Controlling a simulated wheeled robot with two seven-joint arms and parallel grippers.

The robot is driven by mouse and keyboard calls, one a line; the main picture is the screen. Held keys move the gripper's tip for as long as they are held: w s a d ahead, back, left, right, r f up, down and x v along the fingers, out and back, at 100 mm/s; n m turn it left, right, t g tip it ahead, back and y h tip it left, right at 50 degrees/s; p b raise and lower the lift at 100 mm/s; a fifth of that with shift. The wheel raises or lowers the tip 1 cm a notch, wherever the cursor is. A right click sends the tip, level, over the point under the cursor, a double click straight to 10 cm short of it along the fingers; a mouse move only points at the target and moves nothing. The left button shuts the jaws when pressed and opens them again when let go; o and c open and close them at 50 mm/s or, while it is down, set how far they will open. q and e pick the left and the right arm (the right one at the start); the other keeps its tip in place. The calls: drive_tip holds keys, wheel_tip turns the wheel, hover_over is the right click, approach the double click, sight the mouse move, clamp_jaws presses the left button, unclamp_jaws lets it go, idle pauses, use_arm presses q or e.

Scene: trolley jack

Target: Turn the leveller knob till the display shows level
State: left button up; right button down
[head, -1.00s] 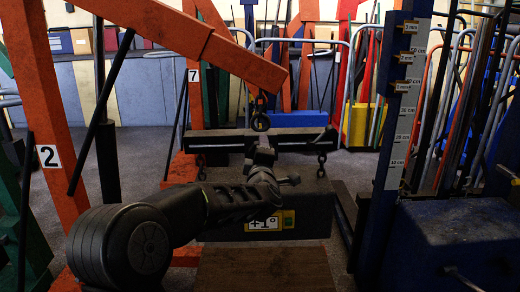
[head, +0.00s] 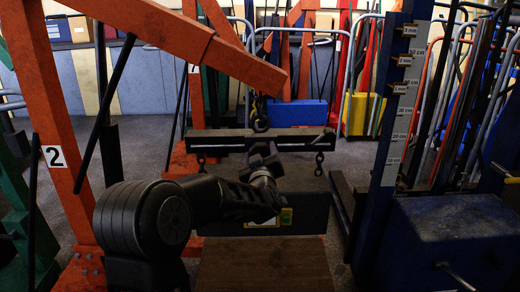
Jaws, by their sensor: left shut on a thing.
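The leveller (head: 218,141) is a dark beam hanging from the orange crane arm's hook (head: 260,122). Chains (head: 319,163) drop from its ends to a dark block (head: 312,212). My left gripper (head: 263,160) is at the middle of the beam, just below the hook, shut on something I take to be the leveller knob. The fingers hide the knob. The display (head: 286,217) is on the block's front; my left forearm covers most of it, so its reading cannot be made out. Only a green patch and a pale edge show. My right gripper is out of view.
An orange post labelled 2 (head: 53,156) stands at left. A blue column with a scale (head: 405,110) and a blue box (head: 455,235) stand at right. A wooden board (head: 263,265) lies below the block. Racks and frames line the back.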

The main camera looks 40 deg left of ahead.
use_arm(q)
drive_tip(key=shift+w+d+m+p, duration=0.2)
drive_tip(key=shift+d+m+p, duration=0.15)
drive_tip(key=shift+m, duration=0.35)
drive_tip(key=shift+d, duration=0.1)
drive_tip(key=o, duration=1.1)
drive_tip(key=shift+w, duration=0.1)
drive_tip(key=shift+o, duration=1.3)
